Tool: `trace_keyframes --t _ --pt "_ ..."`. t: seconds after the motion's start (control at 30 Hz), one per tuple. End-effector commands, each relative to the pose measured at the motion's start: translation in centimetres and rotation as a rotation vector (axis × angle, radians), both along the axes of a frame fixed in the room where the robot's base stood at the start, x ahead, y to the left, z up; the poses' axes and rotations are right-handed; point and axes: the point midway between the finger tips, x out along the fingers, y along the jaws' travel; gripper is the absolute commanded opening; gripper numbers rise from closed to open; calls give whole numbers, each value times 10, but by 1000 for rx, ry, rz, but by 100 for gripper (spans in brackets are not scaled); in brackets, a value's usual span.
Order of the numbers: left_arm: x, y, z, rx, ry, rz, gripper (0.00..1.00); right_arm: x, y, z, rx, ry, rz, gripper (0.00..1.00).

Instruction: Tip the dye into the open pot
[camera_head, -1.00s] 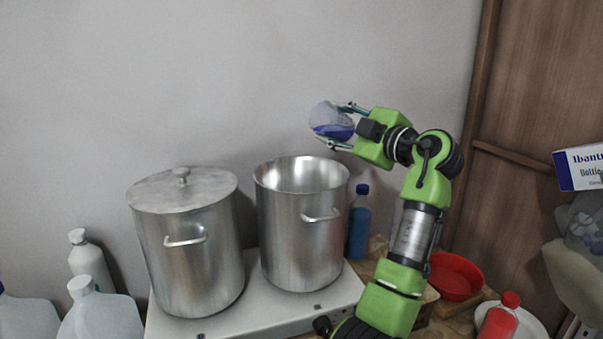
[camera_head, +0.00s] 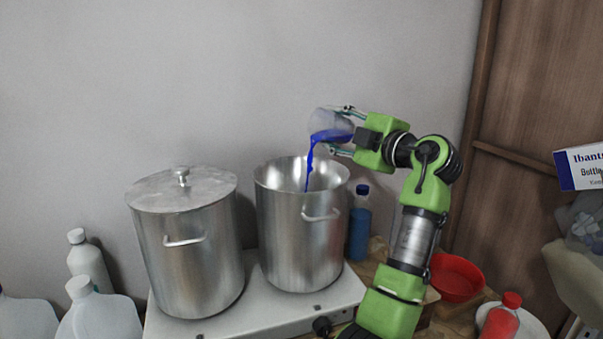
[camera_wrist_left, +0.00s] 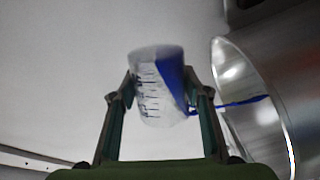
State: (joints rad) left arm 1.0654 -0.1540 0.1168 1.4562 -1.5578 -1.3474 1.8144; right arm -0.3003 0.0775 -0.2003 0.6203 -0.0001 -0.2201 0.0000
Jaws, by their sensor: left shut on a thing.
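The open pot (camera_head: 298,245) is a tall steel pot without a lid. My left gripper (camera_head: 341,130) is above its rim, shut on a clear beaker (camera_head: 322,120) of blue dye. The beaker is tilted mouth-down to the left, and a blue stream of dye (camera_head: 309,168) runs from its lip into the pot mouth. In the left wrist view the graduated beaker (camera_wrist_left: 150,92) is between the two fingers, with the dye along its right side. The stream crosses the rim of the open pot (camera_wrist_left: 283,55) there. The inside bottom of the pot is hidden. My right gripper is not in view.
A lidded steel pot (camera_head: 188,265) stands left of the open pot on a white hotplate (camera_head: 255,315). A blue bottle (camera_head: 359,225) stands just right of the open pot. White jugs (camera_head: 100,315) are at left; a red bowl (camera_head: 457,278) and red bottle (camera_head: 501,318) are at right.

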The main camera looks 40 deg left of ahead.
Motion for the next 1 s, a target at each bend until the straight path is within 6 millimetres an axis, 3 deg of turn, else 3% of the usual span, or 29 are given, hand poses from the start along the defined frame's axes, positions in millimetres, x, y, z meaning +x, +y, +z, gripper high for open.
trace_keyframes --t 1.0 --pt "-12 3 -17 -25 -109 -1 21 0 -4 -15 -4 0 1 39"
